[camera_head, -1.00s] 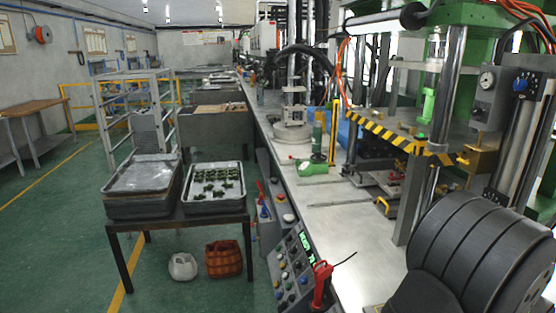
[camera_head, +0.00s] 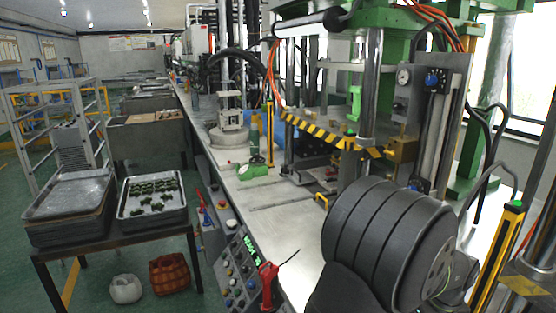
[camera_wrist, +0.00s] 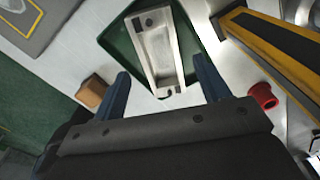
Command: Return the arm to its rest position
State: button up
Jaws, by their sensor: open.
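My gripper (camera_wrist: 160,68) shows in the wrist view with its two blue fingers spread apart. Nothing is held between them. Beyond the fingertips, a pale metal mould-like part (camera_wrist: 159,50) lies on a dark green tray (camera_wrist: 122,45). I cannot tell how far the fingers are from it. In the head view my gripper is not visible; a large dark ribbed part of my arm fills the lower right.
In the wrist view a brown block (camera_wrist: 91,92) lies left of the fingers, and a red cup-like piece (camera_wrist: 263,96) and a yellow-black bar (camera_wrist: 270,50) lie right. In the head view the press (camera_head: 330,133) stands behind a metal bench (camera_head: 265,197) with clear patches.

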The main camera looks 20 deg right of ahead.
notch_tip(320, 180, down, 6)
jog(key=shift+r, duration=0.25)
jog(key=r, duration=0.5)
jog(key=shift+s, duration=0.35)
jog(key=s+a+r, duration=0.3)
jog(key=s+r, duration=0.4)
jog(key=s, duration=0.3)
jog(key=w+a+f+n, duration=0.1)
jog(key=w+a, duration=0.1)
jog(key=w, duration=0.7)
jog(key=w+a+f+n, duration=0.1)
jog(key=w+a+f, duration=0.1)
jog(key=w, duration=0.7)
jog(key=w+a+f+n, duration=0.2)
jog(key=w+a, duration=0.2)
jog(key=w, duration=0.5)
jog(key=shift+w, duration=0.2)
